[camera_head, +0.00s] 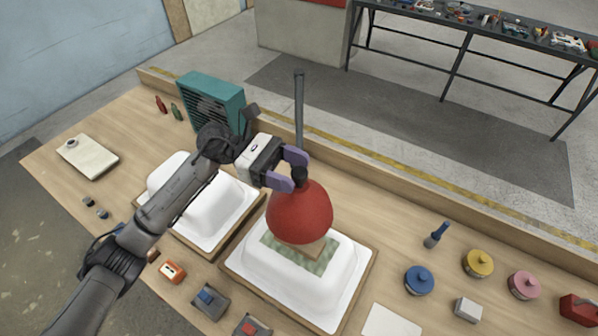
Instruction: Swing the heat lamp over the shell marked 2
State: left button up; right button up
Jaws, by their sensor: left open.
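The heat lamp has a red dome shade (300,213) with a dark neck, and a grey post (299,105) stands behind it. The shade hangs over the right-hand white shell (285,287), above a greenish patch (320,262) on that shell. The other white shell (208,210) lies to the left, partly hidden by my left arm. I cannot read a number on either shell. My left gripper (296,169) is open, its purple fingers on either side of the lamp's neck; I cannot tell whether they touch it. My right gripper is not in view.
A teal fan-like box (212,102) stands behind the left shell. Blue (419,280), yellow (478,263) and pink (524,285) lidded pots stand at the right. A white sheet (390,322) lies at the front. A wooden ledge (420,196) runs along the back edge.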

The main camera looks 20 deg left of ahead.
pick_arm(q)
jog(key=w+a+b, duration=0.1)
jog(key=a+b, duration=0.1)
jog(key=a, duration=1)
dwell(0.3)
